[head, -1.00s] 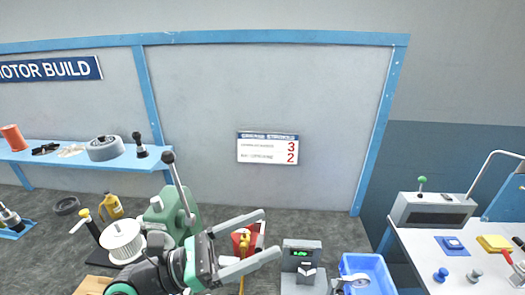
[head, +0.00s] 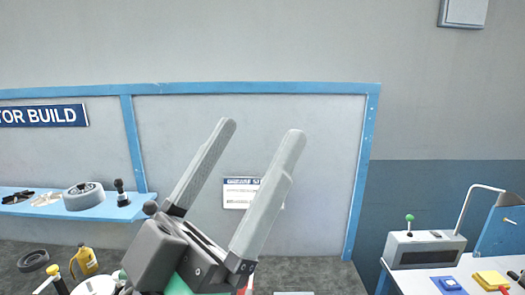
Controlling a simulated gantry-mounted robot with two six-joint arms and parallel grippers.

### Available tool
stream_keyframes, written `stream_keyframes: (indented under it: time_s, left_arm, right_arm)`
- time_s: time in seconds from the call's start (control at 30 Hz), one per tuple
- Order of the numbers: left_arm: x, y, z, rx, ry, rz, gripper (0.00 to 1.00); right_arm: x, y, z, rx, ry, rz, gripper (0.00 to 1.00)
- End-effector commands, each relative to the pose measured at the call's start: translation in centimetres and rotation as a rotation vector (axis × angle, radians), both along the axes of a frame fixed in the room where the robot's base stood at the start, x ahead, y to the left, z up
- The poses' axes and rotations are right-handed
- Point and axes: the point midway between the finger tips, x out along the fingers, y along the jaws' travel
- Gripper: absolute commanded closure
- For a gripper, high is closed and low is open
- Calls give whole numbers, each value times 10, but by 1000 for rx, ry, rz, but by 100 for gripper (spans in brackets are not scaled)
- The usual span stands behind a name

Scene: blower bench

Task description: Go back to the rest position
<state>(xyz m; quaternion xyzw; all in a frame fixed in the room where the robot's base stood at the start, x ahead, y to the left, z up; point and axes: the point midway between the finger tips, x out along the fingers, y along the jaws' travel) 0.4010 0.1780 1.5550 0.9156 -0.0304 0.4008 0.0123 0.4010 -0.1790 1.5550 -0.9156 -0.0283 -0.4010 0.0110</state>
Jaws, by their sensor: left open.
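My left gripper (head: 258,132) stands large in the middle of the head view. Its two grey fingers point up and are spread apart with nothing between them, so it is open and empty. It is raised in front of the wall panel and partly covers the white sign (head: 240,193). My right gripper is not in view.
A blue shelf (head: 130,211) on the left holds a grey ring-shaped part (head: 84,196) and small parts. At right, a white table (head: 420,284) carries a grey box with a green knob (head: 424,250).

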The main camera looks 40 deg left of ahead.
Motion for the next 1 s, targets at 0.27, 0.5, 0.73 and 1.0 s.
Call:
stream_keyframes:
  time_s: [0.27,0.5,0.73,1.0]
  left_arm:
    - [0,1,82,1,0,4,9]
    - [0,1,205,0,-1,5,9]
    - [0,1,277,0,-1,5,9]
    - [0,1,273,1,0,5,9]
  right_arm:
    - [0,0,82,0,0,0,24]
    - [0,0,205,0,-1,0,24]
    - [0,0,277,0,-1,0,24]
    - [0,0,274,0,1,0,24]
